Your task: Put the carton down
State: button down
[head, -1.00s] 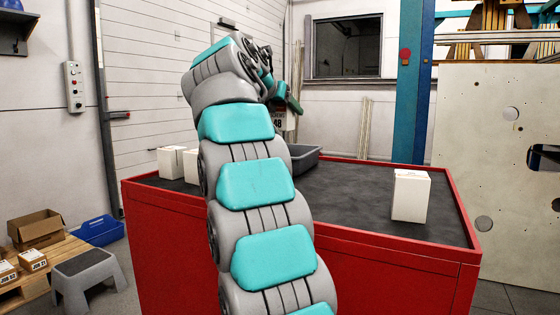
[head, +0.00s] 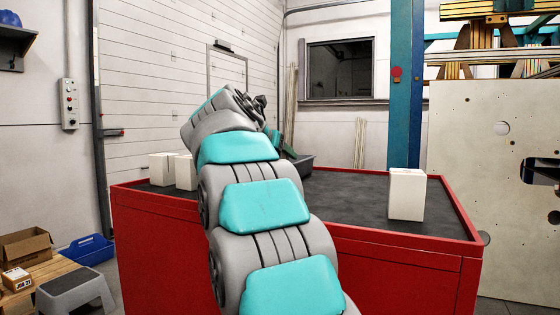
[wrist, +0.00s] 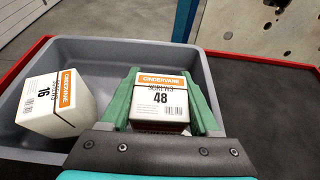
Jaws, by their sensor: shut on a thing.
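My gripper (wrist: 162,76) has green fingers on both sides of a white carton (wrist: 160,114) with an orange band and the number 48. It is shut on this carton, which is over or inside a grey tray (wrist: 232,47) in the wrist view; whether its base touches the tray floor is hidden. A second carton (wrist: 47,122), marked 16, sits tilted at the tray's left side, apart from the gripper. In the head view my arm hides the held carton and most of the tray (head: 303,168).
The tray stands on a dark-topped red cabinet (head: 400,260). A white box (head: 406,196) stands at the cabinet's right, and two more (head: 161,169) stand at its left. Bare dark top lies between the tray and the right box. A grey step stool (head: 75,290) is at lower left.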

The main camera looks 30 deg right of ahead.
jog(key=shift+f, duration=0.35)
jog(key=shift+c, duration=0.6)
grip_release()
jog(key=p+v, duration=0.1)
jog(key=v, duration=1.1)
